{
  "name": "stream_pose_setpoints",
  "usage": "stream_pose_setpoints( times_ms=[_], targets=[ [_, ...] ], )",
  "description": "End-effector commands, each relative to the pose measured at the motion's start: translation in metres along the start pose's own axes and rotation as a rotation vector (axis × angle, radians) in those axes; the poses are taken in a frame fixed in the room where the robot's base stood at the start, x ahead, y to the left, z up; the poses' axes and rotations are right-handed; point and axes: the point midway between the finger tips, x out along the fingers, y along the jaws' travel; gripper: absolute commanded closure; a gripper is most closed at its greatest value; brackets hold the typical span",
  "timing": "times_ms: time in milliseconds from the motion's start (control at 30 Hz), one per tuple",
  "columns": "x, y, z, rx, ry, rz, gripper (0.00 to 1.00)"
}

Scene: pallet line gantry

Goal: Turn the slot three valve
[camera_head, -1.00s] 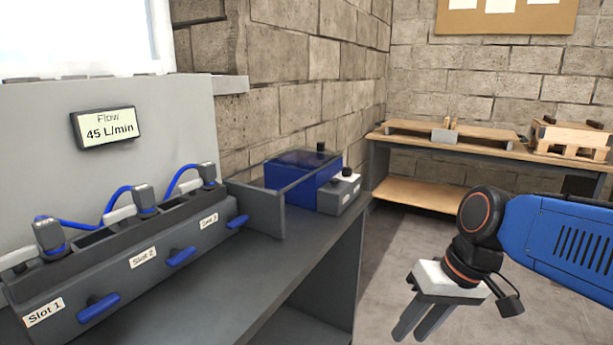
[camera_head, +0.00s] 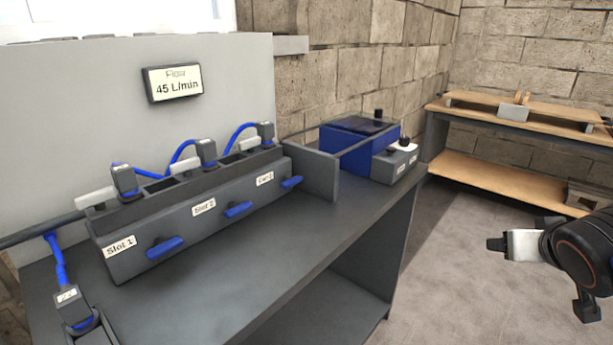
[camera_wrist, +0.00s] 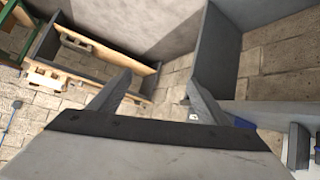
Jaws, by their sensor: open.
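The grey valve block (camera_head: 150,242) sits on the dark bench with three blue valve handles along its front. The handle at the right end (camera_head: 291,182) is beside a label (camera_head: 265,179) whose text is blurred; it follows the slot 2 label, so it appears to be slot three. The slot 2 handle (camera_head: 238,209) and slot 1 handle (camera_head: 165,247) are further left. All three handles look similarly angled. My gripper (camera_head: 497,244) is at the right, off the bench and well away from the valves. In the wrist view its fingers (camera_wrist: 158,84) are apart and empty.
A flow display (camera_head: 173,83) reads 45 L/min on the grey back panel. A grey divider (camera_head: 315,172) stands just right of the block, then a blue box (camera_head: 352,150). A wooden-topped bench (camera_head: 545,113) is at the far right. Open floor lies between the benches.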

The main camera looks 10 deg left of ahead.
Motion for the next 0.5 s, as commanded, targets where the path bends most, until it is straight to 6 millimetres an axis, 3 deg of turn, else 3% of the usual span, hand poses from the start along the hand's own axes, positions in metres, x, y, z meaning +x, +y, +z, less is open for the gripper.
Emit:
stream_pose_setpoints(
  times_ms=[100,167,300,400,500],
  targets=[
    [0.005,-0.019,-0.063,-0.033,0.177,-0.041,0.30],
    [0.003,-0.035,-0.092,-0.051,0.261,-0.081,0.30],
    [-0.005,-0.086,-0.147,-0.107,0.423,-0.228,0.30],
    [-0.016,-0.130,-0.172,-0.156,0.500,-0.366,0.30],
    [-0.030,-0.178,-0.183,-0.214,0.537,-0.525,0.30]
  ],
)
